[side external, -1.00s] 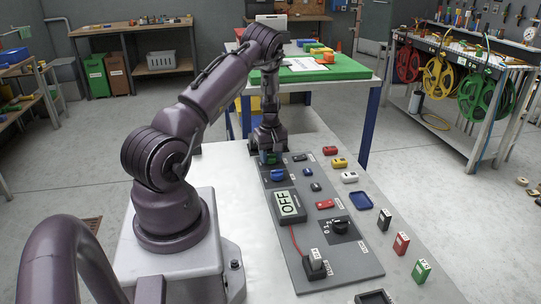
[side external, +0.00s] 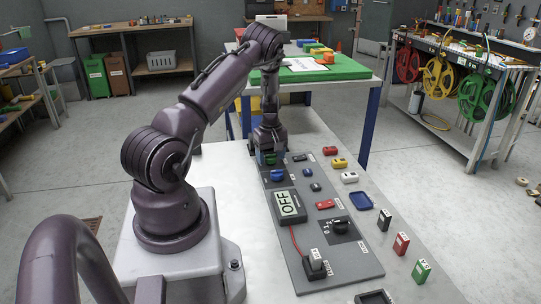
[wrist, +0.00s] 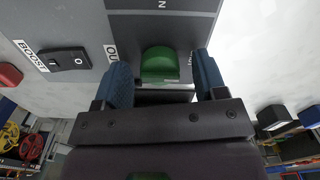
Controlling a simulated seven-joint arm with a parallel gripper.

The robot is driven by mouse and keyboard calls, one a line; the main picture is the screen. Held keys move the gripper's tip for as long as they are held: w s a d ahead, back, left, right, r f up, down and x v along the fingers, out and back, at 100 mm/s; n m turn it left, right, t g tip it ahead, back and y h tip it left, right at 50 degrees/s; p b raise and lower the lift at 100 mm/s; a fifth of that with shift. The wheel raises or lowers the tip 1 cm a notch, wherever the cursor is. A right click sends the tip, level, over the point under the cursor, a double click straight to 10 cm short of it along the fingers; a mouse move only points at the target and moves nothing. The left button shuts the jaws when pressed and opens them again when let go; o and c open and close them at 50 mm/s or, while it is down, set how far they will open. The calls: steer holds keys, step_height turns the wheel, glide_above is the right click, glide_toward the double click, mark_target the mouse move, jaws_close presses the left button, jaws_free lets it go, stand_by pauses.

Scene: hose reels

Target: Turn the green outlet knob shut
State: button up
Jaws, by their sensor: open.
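The green outlet knob (wrist: 160,65) sits on the grey panel in the wrist view. It also shows at the panel's far end in the side view (side external: 269,159), partly hidden by my gripper (side external: 266,147). My gripper is open, with its two blue finger pads (wrist: 163,82) one on each side of the knob. Gaps show between the knob and both pads. I cannot tell how deep the fingers reach around it. The label beside the knob is partly covered by the fingers.
A blue knob (side external: 278,175) sits close to the green one on the panel (side external: 350,271). A rocker switch labelled BOOST (wrist: 68,58) lies left in the wrist view. A display reading OFF (side external: 289,204) stands nearer. Several small coloured parts line the right of the table.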

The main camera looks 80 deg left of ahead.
mark_target(270, 155)
step_height(270, 155, up, 13)
stand_by(0.4)
stand_by(0.4)
